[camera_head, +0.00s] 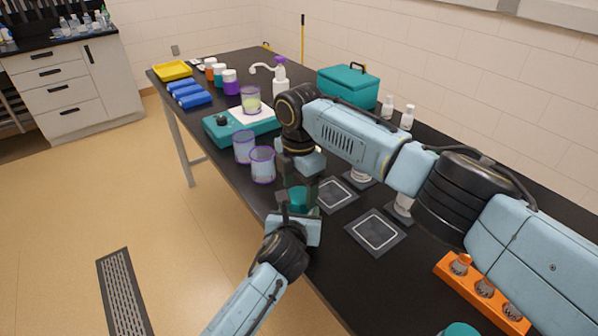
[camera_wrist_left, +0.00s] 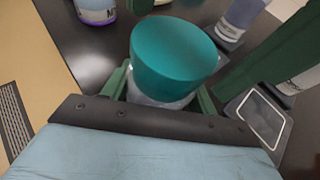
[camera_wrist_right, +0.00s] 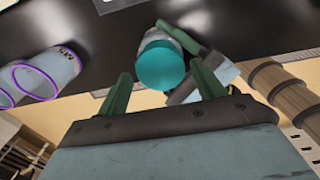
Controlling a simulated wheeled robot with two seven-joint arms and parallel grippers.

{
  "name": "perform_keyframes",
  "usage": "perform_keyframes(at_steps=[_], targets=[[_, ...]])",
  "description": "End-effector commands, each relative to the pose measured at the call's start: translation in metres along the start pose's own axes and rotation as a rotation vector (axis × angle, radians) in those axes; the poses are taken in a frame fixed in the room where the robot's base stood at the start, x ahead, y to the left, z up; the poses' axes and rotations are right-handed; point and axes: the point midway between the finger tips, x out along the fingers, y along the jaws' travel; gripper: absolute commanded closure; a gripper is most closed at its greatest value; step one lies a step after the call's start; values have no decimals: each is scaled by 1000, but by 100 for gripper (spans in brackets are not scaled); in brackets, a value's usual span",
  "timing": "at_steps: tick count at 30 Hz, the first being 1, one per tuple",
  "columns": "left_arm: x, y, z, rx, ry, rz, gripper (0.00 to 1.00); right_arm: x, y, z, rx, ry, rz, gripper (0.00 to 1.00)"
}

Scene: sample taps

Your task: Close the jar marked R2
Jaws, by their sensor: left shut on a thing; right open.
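A jar with a teal lid (camera_wrist_left: 172,58) is between the fingers of my left gripper (camera_wrist_left: 160,97), which is shut on its pale body. The lid also shows in the head view (camera_head: 298,199), near the table's front edge, and from above in the right wrist view (camera_wrist_right: 162,68). The lid sits on top of the jar; I cannot tell whether it is tight. My right gripper (camera_wrist_right: 163,87) is open just above the lid, with its fingers apart on either side. No R2 mark is readable; the jar's label side is hidden.
Two purple-rimmed beakers (camera_head: 262,165) stand left of the jar. Dark square mats (camera_head: 375,232) lie to its right, with pale containers behind partly hidden by my right arm. An orange rack (camera_head: 481,292) is at the front right. A teal device (camera_head: 222,130) and teal box (camera_head: 348,87) stand farther back.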

Motion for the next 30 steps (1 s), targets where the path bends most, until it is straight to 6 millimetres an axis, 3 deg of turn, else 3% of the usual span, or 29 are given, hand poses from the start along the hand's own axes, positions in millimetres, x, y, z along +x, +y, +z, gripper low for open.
perform_keyframes(at_steps=[5,14,22,26,30], targets=[[0,0,1,0,-1,0,100,12,0,0,0,0,0,32],[0,0,1,0,-2,0,100,13,0,0,0,0,1,34],[0,0,1,0,-2,-1,100,12,0,0,0,-1,1,69],[0,0,1,0,-2,-1,100,12,0,0,25,0,2,72],[0,-1,1,1,-2,-1,100,13,0,-1,170,1,2,72]])
